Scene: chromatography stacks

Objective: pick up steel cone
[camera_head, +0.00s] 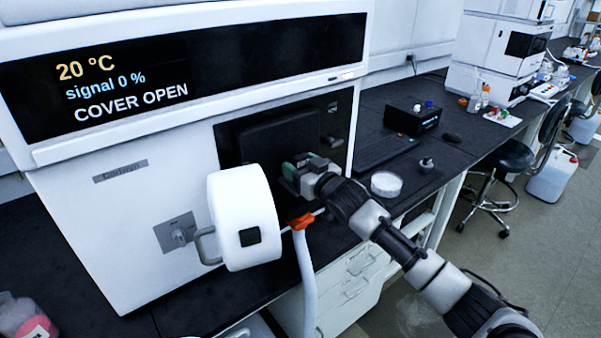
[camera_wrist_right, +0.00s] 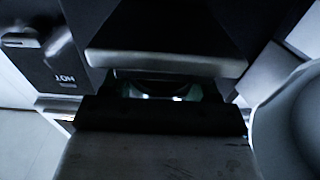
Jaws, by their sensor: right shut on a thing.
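My right gripper (camera_head: 300,173) is inside the open front of the large white instrument (camera_head: 130,190), close to its dark inner face. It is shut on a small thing. In the wrist view, a dark curved piece with bright glints (camera_wrist_right: 165,92) shows between the fingers. I take it to be the steel cone, but its shape is mostly hidden by the fingers and shadow. In the head view the gripper hides it. My left gripper is not in view.
The round white cover (camera_head: 240,205) stands swung open left of my right gripper. An orange-tipped white hose (camera_head: 303,222) hangs below. A HOT label (camera_wrist_right: 65,78) is near in the wrist view.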

